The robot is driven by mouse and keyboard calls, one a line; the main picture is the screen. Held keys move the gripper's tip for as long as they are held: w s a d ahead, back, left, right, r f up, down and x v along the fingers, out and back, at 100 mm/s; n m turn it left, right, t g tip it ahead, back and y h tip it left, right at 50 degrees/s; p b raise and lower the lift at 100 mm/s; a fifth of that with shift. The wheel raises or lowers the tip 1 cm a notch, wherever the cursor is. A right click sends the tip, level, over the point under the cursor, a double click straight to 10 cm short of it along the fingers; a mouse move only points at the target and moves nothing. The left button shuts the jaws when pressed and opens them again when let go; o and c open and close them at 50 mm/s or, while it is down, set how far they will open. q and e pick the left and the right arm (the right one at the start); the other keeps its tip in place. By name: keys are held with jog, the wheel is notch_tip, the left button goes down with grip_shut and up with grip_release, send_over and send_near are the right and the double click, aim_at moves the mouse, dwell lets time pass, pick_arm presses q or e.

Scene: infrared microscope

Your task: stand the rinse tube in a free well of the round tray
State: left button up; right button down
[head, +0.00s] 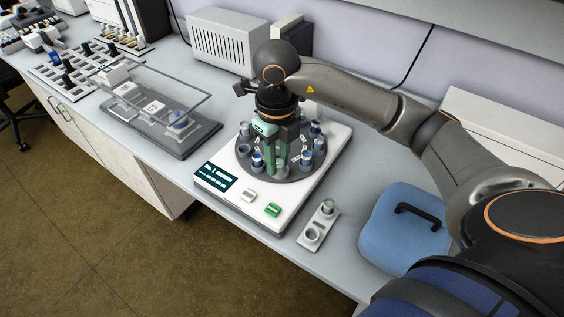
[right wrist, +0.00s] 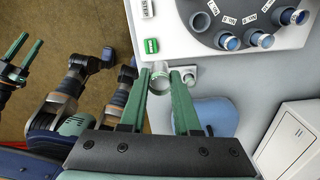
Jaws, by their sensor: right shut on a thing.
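The round tray (head: 262,173) is a dark grey disc on a white instrument and holds several blue-topped tubes around its rim. My right gripper (head: 281,160) is over the tray's near part in the head view, with its green fingers pointing down. In the right wrist view this gripper (right wrist: 163,78) is shut on a pale, clear tube, the rinse tube (right wrist: 160,74), held between the fingertips. Its lower end is hard to make out. My left gripper (right wrist: 22,53) shows open at the left of the wrist view.
A small white two-hole holder (head: 305,240) stands right of the instrument, with a tube (head: 328,206) in its back hole. A blue case (head: 395,240) with a black handle is farther right. A clear-covered stage (head: 150,105) stands left. Other tubes crowd the tray rim.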

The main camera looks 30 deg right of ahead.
jog(key=w+d+f, duration=0.3)
jog(key=w+f, duration=0.1)
jog(key=f, duration=0.1)
jog(key=w+d+f, duration=0.2)
jog(key=w, duration=0.1)
jog(key=shift+d+f+p, duration=0.2)
jog(key=shift+d+p, duration=0.1)
jog(key=shift+p, duration=0.05)
jog(key=shift+w+d+f, duration=0.1)
jog(key=shift+w+f, duration=0.05)
notch_tip(320, 180, down, 3)
jog(key=shift+f+p, duration=0.1)
jog(key=shift+p, duration=0.3)
jog(key=shift+w+d+f, duration=0.1)
jog(key=shift+f, duration=0.1)
jog(key=c, duration=0.6)
grip_release()
jog(key=shift+c, duration=0.2)
